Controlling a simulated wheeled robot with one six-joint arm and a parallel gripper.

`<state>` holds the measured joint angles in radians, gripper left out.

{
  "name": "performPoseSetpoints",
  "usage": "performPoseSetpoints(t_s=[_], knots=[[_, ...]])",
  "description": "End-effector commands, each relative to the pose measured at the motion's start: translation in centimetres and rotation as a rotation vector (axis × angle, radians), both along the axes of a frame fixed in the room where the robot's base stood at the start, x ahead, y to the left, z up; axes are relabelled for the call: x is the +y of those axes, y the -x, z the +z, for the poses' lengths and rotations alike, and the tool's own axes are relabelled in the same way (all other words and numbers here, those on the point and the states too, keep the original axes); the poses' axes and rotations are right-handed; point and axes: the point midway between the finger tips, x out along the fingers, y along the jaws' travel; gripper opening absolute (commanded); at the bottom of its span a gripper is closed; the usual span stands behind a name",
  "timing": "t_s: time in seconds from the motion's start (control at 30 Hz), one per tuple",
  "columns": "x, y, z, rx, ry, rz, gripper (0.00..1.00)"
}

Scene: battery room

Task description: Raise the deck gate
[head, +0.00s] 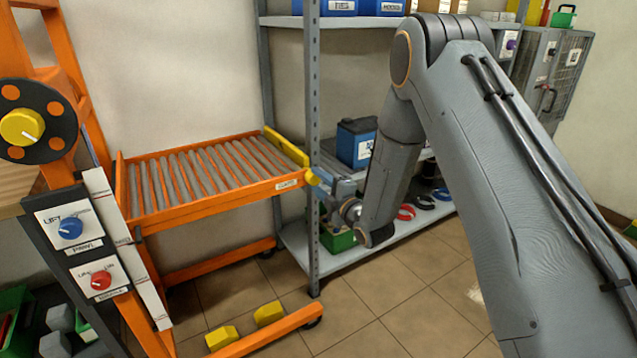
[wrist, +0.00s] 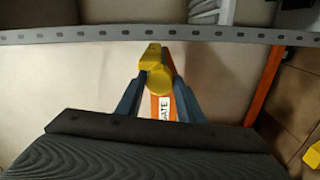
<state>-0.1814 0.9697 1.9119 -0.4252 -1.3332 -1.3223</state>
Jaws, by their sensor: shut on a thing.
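The deck gate is a yellow bar (head: 286,147) along the right end of the orange roller deck (head: 205,210) in the head view. My gripper (head: 314,178) is at the bar's near end, at the deck's front right corner. In the wrist view the blue-grey fingers (wrist: 157,72) are shut on a rounded yellow end (wrist: 159,77) of the gate. A white GATE label (wrist: 164,109) shows on the orange frame below it, and also in the head view (head: 287,184). The fingertips are partly hidden in the head view.
A grey shelf post (head: 312,120) stands close beside my gripper. The shelf behind holds a blue battery (head: 356,143). A panel with a blue knob (head: 70,228) and a red knob (head: 101,280) is at the left. Yellow blocks (head: 222,337) sit on the low orange frame.

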Motion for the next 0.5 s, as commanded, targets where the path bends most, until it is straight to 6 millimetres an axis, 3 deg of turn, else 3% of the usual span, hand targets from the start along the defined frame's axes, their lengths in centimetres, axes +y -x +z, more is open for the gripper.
performPoseSetpoints(t_s=[0.27,0.3,0.4,0.5], knots=[[0.04,0.02,-0.01,0.0,0.001,0.001,0.12],[0.04,0.02,-0.01,0.0,0.001,0.001,0.37],[0.03,0.01,-0.01,-0.001,0.001,0.001,0.53],[0.02,0.01,-0.01,-0.001,0.001,0.001,0.53]])
